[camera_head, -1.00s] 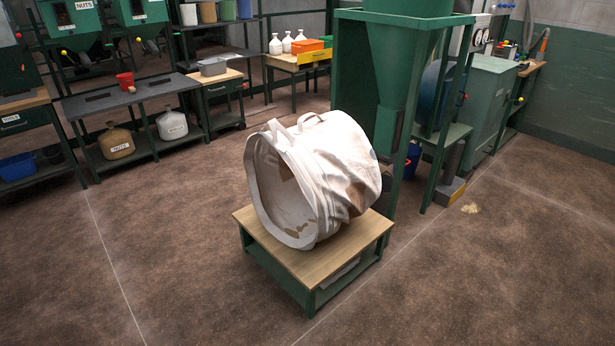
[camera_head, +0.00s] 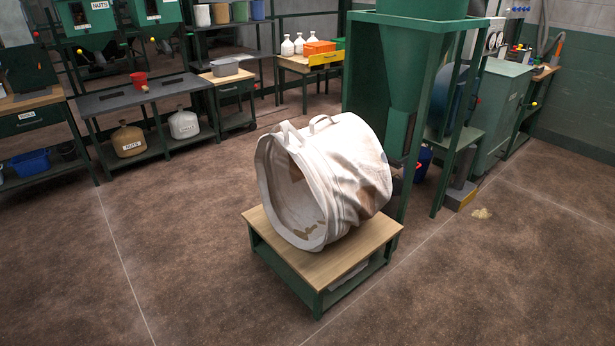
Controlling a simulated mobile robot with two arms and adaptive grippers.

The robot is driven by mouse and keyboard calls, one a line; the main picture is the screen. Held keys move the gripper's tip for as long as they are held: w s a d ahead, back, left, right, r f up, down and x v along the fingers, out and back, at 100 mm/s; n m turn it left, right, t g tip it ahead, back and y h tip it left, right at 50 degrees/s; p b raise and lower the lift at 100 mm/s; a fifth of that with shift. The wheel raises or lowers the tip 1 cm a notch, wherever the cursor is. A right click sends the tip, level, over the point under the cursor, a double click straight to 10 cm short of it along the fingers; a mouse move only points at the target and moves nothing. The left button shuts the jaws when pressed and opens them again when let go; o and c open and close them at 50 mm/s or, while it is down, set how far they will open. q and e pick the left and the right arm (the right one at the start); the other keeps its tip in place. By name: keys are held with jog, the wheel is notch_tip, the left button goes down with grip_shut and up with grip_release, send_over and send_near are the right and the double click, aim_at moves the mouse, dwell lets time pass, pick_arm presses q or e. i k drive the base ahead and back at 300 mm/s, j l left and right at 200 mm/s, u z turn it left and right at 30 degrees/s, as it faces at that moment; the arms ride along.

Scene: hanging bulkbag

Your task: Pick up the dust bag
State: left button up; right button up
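The dust bag (camera_head: 345,165) is a large off-white fabric bag with brown stains. It lies on its side on a low table (camera_head: 283,251) with a wooden top and green frame. Its round open mouth faces left and toward the camera, and brown residue shows inside. Fabric loop handles stand up at its top edge. Neither of my grippers shows in the head view, and nothing is seen touching the bag.
A green hopper frame (camera_head: 408,100) stands right behind the table. Shelves and a grey bench (camera_head: 140,95) line the back left. A small pale pile (camera_head: 482,213) lies on the floor at right. The floor (camera_head: 190,250) left and in front is clear.

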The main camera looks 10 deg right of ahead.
aim_at(336, 167)
jog(key=i+l+u, duration=0.15)
jog(key=l+u, duration=0.15)
jog(key=u, duration=0.15)
jog(key=i+l+u, duration=0.15)
jog(key=l+u, duration=0.3)
